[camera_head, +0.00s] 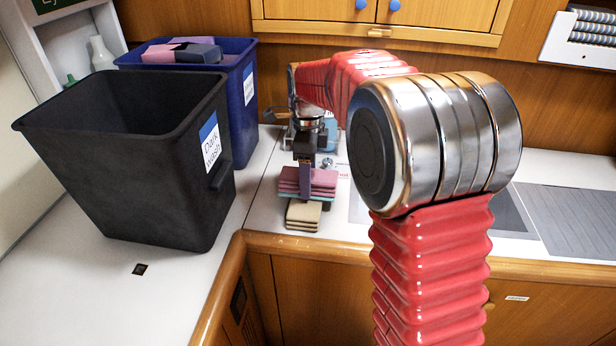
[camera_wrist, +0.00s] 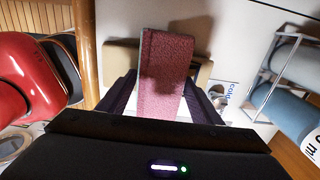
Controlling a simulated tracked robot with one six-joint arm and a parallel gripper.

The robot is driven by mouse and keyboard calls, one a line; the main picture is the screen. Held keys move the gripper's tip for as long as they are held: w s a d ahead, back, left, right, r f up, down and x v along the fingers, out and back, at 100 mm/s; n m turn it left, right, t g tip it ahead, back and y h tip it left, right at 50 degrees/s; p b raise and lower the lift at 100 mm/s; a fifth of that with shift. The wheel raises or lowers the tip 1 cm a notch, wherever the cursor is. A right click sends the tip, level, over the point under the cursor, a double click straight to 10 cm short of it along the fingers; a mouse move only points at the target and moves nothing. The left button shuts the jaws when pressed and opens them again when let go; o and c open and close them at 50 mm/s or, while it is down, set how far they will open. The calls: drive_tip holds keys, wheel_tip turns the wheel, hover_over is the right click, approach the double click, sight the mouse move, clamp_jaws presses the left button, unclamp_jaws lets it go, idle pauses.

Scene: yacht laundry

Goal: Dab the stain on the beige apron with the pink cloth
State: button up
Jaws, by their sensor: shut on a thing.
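The pink cloth (camera_head: 309,180) is a folded, layered piece below my gripper (camera_head: 305,162) in the head view. In the wrist view the pink cloth (camera_wrist: 168,70) lies between the two dark fingers, and my gripper (camera_wrist: 160,103) is shut on it. The folded beige apron (camera_head: 303,212) lies on the white counter near its front edge, just in front of and below the cloth. In the wrist view the beige apron (camera_wrist: 117,64) shows behind the cloth, partly covered by it. I cannot tell whether they touch. No stain is clearly visible.
A black bin labelled "Dark Wash" (camera_head: 130,170) and a blue bin (camera_head: 236,95) holding folded items stand left of my gripper. A rack with blue rolls (camera_wrist: 290,80) is at the right in the wrist view.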

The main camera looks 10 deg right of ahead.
drive_tip(key=shift+r, duration=3.5)
